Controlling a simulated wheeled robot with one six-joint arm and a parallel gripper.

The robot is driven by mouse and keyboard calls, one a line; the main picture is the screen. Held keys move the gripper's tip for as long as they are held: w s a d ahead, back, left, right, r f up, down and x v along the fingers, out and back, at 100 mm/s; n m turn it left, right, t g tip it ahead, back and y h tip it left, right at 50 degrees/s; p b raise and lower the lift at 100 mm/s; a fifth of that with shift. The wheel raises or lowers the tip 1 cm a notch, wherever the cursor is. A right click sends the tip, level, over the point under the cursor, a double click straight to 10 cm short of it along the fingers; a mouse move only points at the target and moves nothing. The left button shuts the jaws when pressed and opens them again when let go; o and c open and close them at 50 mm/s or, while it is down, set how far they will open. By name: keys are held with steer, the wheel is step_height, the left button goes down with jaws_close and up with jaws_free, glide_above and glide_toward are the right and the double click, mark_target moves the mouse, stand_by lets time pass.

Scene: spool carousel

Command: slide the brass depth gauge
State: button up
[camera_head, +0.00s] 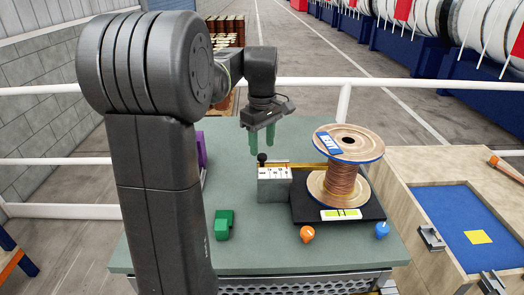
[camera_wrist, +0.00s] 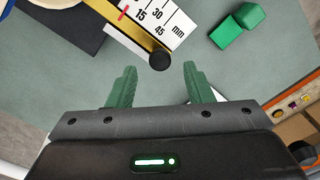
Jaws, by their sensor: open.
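The brass depth gauge is a flat brass bar (camera_wrist: 115,26) ending in a round black knob (camera_wrist: 160,61). In the head view its black knob (camera_head: 262,158) stands at the left end of a grey block with a millimetre scale (camera_head: 273,181). The scale plate (camera_wrist: 160,22) reads 15, 30, 45 mm in the wrist view, with a red mark near 15. My gripper (camera_head: 261,142) is open and empty, pointing down above the knob. In the wrist view its green fingers (camera_wrist: 160,82) stand apart, with the knob just beyond their tips, roughly centred between them.
A copper-wound spool (camera_head: 343,180) stands on a black base (camera_head: 300,212) right of the block. Green blocks (camera_head: 223,224), an orange knob (camera_head: 307,234) and a blue knob (camera_head: 382,230) are on the green table (camera_head: 265,258). A wooden box (camera_head: 400,190) adjoins at right. The table's front middle is clear.

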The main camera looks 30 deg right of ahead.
mark_target(262, 155)
steer(key=shift+f, duration=1.65)
jaws_close()
steer(key=w+a, duration=0.3)
steer(key=a, duration=0.3)
steer(key=shift+w+a+p, duration=0.15)
steer(key=shift+w+p, duration=0.15)
steer(key=shift+p, duration=0.15)
steer(key=shift+c, duration=1.6)
jaws_free()
steer(key=o, duration=0.3)
steer(key=shift+w+a, duration=0.1)
steer(key=shift+a, duration=0.1)
